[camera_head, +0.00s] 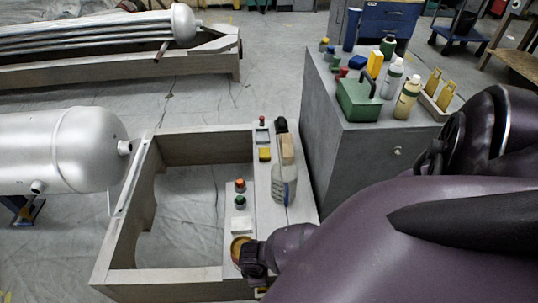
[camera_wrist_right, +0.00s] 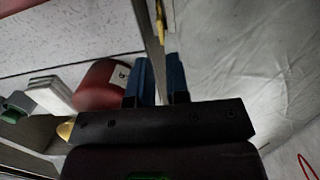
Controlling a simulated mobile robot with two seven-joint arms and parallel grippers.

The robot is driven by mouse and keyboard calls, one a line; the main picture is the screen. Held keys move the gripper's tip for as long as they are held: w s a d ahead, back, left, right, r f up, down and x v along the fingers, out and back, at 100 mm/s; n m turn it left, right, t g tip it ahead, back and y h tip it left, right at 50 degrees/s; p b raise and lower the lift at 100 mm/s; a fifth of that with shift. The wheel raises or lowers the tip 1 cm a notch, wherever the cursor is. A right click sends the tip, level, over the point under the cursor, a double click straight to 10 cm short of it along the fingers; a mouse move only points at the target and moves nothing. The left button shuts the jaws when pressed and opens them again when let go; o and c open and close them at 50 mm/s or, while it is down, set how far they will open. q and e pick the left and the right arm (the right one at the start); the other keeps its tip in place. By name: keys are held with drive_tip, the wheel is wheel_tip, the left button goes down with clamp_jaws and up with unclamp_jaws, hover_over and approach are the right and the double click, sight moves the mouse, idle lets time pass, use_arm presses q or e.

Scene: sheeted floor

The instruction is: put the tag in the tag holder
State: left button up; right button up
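Two yellow tag-like pieces (camera_head: 439,86) stand in a pale tray or holder (camera_head: 432,106) on the grey cabinet; I cannot tell for sure that it is the tag holder. A small yellow piece (camera_head: 262,293) shows at the frame's near edge, mostly cut off. A thin yellow piece in the right wrist view (camera_wrist_right: 160,22) lies beyond the fingertips, by the dark beam edge; it may be the same one. My right gripper (camera_head: 253,268) is low at the frame's near end. Its blue fingers (camera_wrist_right: 160,75) are apart with nothing seen between them. My left gripper is out of view.
A dark red can (camera_wrist_right: 103,85) and white stack (camera_wrist_right: 45,92) sit left of the right fingers. The wooden frame (camera_head: 125,205) carries buttons and a clear bottle (camera_head: 284,184). Bottles and a green box (camera_head: 358,99) crowd the cabinet (camera_head: 345,150). A silver tank (camera_head: 70,150) is left.

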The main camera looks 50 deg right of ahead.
drive_tip(key=shift+r, duration=1)
